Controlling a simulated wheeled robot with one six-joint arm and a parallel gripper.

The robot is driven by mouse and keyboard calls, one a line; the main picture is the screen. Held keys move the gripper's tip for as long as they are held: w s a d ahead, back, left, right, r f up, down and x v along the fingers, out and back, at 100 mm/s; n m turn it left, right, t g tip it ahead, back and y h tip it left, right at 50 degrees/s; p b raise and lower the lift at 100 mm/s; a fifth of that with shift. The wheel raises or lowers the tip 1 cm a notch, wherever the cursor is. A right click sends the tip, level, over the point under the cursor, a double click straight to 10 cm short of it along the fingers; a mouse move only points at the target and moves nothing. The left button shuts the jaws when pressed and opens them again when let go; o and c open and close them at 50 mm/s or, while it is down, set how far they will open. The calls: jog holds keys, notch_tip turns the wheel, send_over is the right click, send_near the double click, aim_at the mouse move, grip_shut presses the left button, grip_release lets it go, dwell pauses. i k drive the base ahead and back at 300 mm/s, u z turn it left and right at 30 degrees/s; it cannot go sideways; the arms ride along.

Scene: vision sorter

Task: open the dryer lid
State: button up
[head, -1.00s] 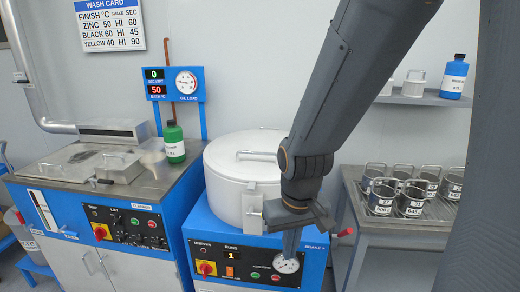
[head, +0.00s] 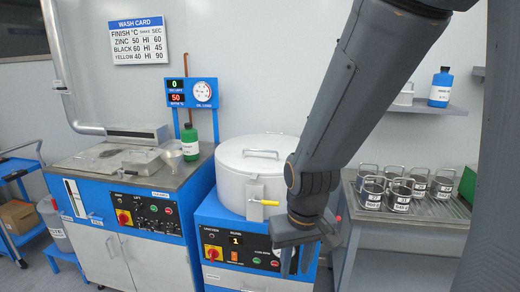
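The dryer is a white drum on a blue cabinet (head: 210,218). Its round white lid (head: 235,150) lies flat and closed on top, with a bar handle (head: 262,153) across it. A yellow-handled latch (head: 263,202) sits on the drum's front. My gripper (head: 291,262) hangs in front of the cabinet's right side, below and to the right of the latch, apart from the lid handle. Its fingers point down and nothing shows in them; their spread is hard to make out. My arm hides the drum's right edge and part of the control panel.
A wash unit (head: 130,200) stands at left with a green bottle (head: 190,143) on top. A rack table (head: 420,220) at right holds several dark baskets. A shelf (head: 425,108) with a blue bottle (head: 441,90) is on the wall above it.

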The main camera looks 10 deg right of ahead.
aim_at(266, 147)
jog(key=u, duration=0.8)
jog(key=i, duration=0.75)
jog(key=z, duration=0.6)
